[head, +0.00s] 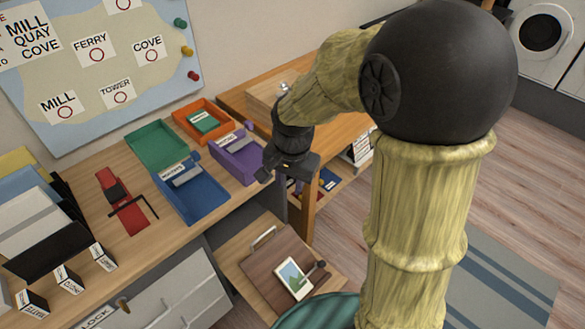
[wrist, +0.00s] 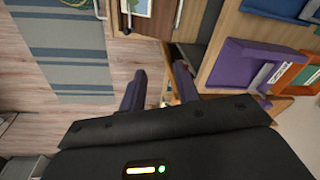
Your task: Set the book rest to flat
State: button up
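A dark brown board (head: 262,258), which looks like the book rest, is on a light wooden surface below the desk edge. It has a metal handle at its upper left, a dark knob (head: 318,267) at its right, and a picture card (head: 294,279) lying on it. I cannot tell its exact tilt. Part of it shows at the top of the wrist view (wrist: 152,22). My gripper (head: 287,174) is above and behind the board, near the desk's right end, touching nothing I can make out. In the wrist view its two fingers (wrist: 158,88) are apart with nothing between them.
On the desk (head: 135,262) are blue (head: 205,205), green, orange and purple (head: 240,170) trays, a red stapler-like device (head: 118,205) and labelled blocks. A wooden table (head: 330,128) stands behind my gripper. My arm hides much of the right side. Floor is open at right.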

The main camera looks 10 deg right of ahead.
jog(key=shift+s+d+r+n+p, duration=0.25)
jog(key=shift+d+r+n+p, duration=0.05)
jog(key=shift+r, duration=0.3)
jog(key=c, duration=0.5)
jog(key=shift+s+d+f, duration=0.1)
jog(key=shift+s+d, duration=0.15)
grip_shut()
jog(key=s+d+f+n+t, duration=0.1)
jog(key=s+d+f+n, duration=0.1)
jog(key=s+d+n, duration=0.3)
jog(key=shift+s+d+n, duration=0.4)
jog(key=shift+s+n, duration=0.4)
jog(key=shift+s, duration=0.4)
jog(key=shift+a, duration=0.1)
